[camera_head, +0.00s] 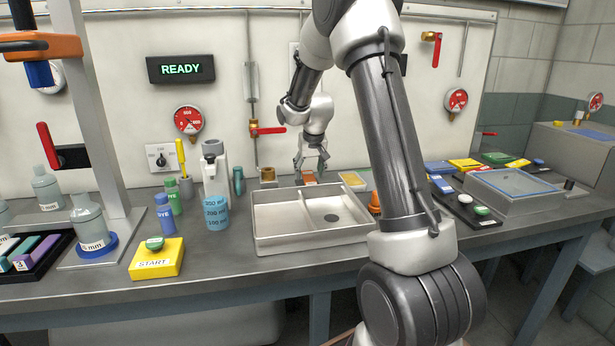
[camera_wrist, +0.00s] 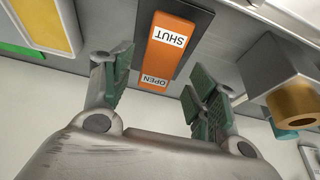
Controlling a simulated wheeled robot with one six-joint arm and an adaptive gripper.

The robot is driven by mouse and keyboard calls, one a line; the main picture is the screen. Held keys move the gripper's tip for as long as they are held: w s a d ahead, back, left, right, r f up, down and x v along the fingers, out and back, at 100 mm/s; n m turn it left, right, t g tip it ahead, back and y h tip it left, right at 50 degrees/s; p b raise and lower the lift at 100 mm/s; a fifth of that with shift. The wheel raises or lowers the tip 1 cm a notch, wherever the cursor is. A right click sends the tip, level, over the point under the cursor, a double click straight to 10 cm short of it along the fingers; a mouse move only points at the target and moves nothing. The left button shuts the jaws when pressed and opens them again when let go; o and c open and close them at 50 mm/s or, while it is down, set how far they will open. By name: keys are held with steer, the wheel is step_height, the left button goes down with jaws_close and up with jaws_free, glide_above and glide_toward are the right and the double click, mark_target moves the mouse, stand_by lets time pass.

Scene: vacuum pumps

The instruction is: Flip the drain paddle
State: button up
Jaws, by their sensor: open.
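The drain paddle (camera_wrist: 170,51) is an orange rocker in a dark frame. It carries a white SHUT label and a white OPEN label, both upside down in the wrist view. In the head view the paddle (camera_head: 309,178) shows small behind the sink, below my gripper (camera_head: 311,166). In the wrist view my gripper (camera_wrist: 158,88) is open and empty. Its two green-padded fingers stand on either side of the paddle's OPEN end, with gaps beside it. I cannot tell how high the fingertips are above the paddle, or which way it is tilted.
A steel sink (camera_head: 262,244) with a divider and dark drain stands in front of the paddle. A brass fitting (camera_wrist: 297,103) is close to the right finger in the wrist view. A yellow panel (camera_wrist: 46,22) lies at the left there.

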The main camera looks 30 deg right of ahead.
mark_target(309, 176)
steer(key=shift+x, duration=1.35)
steer(key=c, duration=1)
steer(key=shift+w+d+g, duration=0.15)
steer(key=shift+w+g, duration=0.05)
steer(key=shift+g, duration=0.4)
steer(key=g, duration=0.1)
steer(key=g+y, duration=0.1)
steer(key=g, duration=0.1)
steer(key=shift+w+f+g, duration=0.15)
steer(key=shift+w+g, duration=0.1)
steer(key=shift+g, duration=0.05)
